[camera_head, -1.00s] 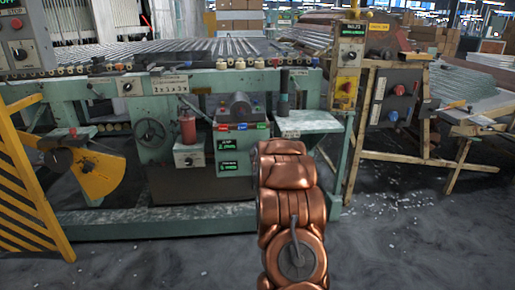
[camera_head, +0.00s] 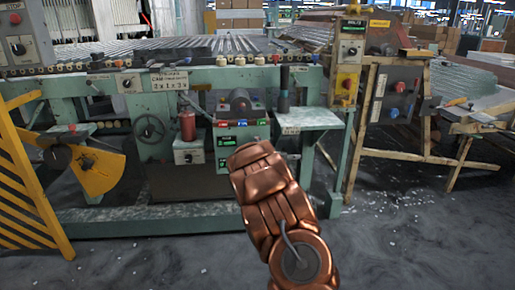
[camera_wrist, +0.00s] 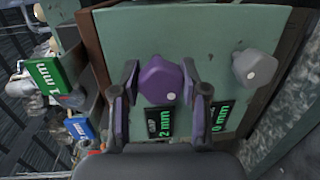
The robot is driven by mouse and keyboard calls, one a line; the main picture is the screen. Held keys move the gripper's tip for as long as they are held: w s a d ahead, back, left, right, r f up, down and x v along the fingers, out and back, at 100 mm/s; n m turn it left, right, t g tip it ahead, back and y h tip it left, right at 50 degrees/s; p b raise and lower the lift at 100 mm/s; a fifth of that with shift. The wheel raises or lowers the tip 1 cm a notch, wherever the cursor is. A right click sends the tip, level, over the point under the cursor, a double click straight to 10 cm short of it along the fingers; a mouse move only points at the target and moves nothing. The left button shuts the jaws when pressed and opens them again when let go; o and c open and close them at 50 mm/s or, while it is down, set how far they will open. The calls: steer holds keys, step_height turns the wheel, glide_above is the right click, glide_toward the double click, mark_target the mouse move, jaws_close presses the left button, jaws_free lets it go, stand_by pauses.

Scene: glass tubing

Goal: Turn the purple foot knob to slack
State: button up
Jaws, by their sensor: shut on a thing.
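The purple foot knob (camera_wrist: 161,80) sits on the green panel in the wrist view, with a small pale dot on its right side. My gripper (camera_wrist: 162,82) has one finger on each side of the knob and is shut on it. A dark display with green characters (camera_wrist: 160,122) reads "2 mm" just below the knob. In the head view the knob and my fingers are hidden behind my copper arm, which reaches to the lower part of the green panel (camera_head: 226,146).
Green (camera_wrist: 48,80) and blue (camera_wrist: 79,127) labelled blocks lie to the left. A yellow striped barrier (camera_head: 30,180) stands at far left. The floor in front is open.

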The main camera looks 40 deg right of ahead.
steer(key=shift+w+a+f+n, duration=0.1)
steer(key=shift+w+a+n, duration=0.1)
steer(key=shift+n, duration=0.2)
steer(key=o, duration=0.9)
steer(key=shift+o, duration=1.3)
steer(key=shift+s+d, duration=0.15)
steer(key=v, duration=1.2)
